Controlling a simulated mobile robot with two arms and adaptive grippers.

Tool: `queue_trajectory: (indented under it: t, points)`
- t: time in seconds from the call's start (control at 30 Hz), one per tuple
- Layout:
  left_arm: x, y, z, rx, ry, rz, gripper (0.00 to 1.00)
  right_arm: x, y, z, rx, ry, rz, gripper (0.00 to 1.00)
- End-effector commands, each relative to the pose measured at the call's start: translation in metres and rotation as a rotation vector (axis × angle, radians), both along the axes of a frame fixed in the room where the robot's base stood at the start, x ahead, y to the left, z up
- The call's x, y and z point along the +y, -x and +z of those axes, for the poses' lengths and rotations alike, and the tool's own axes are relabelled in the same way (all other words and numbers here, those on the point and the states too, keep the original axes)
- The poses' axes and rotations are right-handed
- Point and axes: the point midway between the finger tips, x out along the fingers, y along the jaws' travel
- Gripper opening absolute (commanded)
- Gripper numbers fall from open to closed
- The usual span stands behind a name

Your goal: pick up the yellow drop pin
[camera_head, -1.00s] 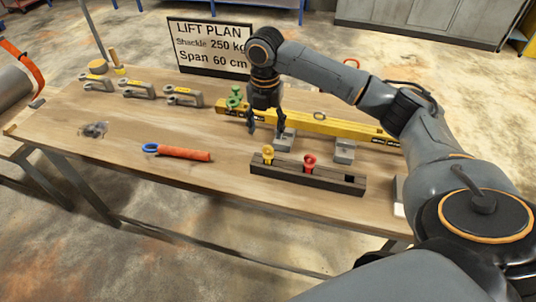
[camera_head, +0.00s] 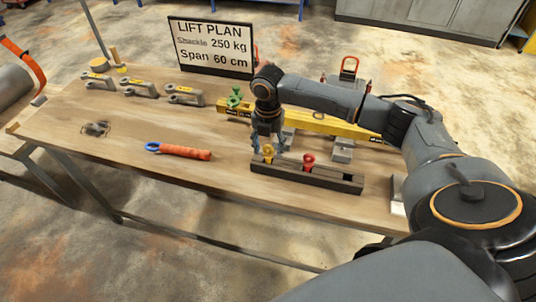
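The yellow drop pin (camera_head: 268,151) stands upright at the left end of a dark slotted block (camera_head: 326,181), and its head shows. My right gripper (camera_head: 268,146) points down directly over the yellow pin, with its fingers around or just beside the pin's head. The fingers look apart, one on each side of the head. Whether they touch the pin I cannot tell. My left gripper is not in view.
A red pin (camera_head: 308,160) stands in the same block, just right of the yellow one. Behind are a yellow spreader beam (camera_head: 335,126), a green shackle (camera_head: 235,97) and grey blocks. An orange-handled tool (camera_head: 182,152) lies left.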

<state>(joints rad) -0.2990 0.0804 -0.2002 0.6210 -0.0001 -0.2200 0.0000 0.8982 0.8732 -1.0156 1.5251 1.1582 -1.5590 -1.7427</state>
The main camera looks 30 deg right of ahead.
Motion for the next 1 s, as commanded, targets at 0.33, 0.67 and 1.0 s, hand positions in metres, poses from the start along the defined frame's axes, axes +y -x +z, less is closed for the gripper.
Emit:
queue_trajectory:
  t: [0.33, 0.67, 1.0]
  points:
    - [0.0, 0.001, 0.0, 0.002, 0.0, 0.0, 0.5, 0.0, 0.0, 0.001, -0.001, -0.001, 0.0, 0.0]
    - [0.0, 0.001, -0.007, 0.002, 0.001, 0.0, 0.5, 0.0, -0.001, 0.022, -0.004, -0.001, 0.0, 0.0]
    - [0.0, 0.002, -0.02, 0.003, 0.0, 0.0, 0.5, 0.001, -0.001, 0.086, -0.004, -0.002, -0.002, 0.0]
